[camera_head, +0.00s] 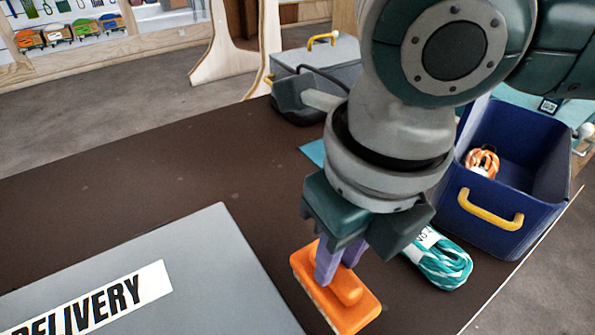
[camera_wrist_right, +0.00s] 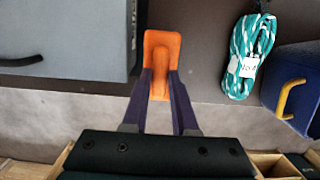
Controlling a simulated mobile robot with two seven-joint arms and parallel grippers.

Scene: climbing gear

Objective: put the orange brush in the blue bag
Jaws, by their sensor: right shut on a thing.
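The orange brush (camera_head: 350,308) is at the front middle of the dark table in the head view. My right gripper (camera_head: 338,268) comes down over it with its purple fingers shut on the brush. In the right wrist view the brush (camera_wrist_right: 161,52) shows between the two fingers (camera_wrist_right: 161,90). I cannot tell whether the brush touches the table. The blue bag (camera_head: 548,212) is an open-topped box with a yellow handle at the right. An orange and white rope bundle (camera_head: 482,161) lies in it. Its corner shows in the right wrist view (camera_wrist_right: 292,65). My left gripper is not in view.
A teal and white rope bundle (camera_head: 440,262) lies between the brush and the blue bag. A grey box marked DELIVERY (camera_head: 190,245) fills the front left. Another grey box with a yellow handle (camera_head: 345,52) stands at the back. The table's left middle (camera_head: 130,205) is clear.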

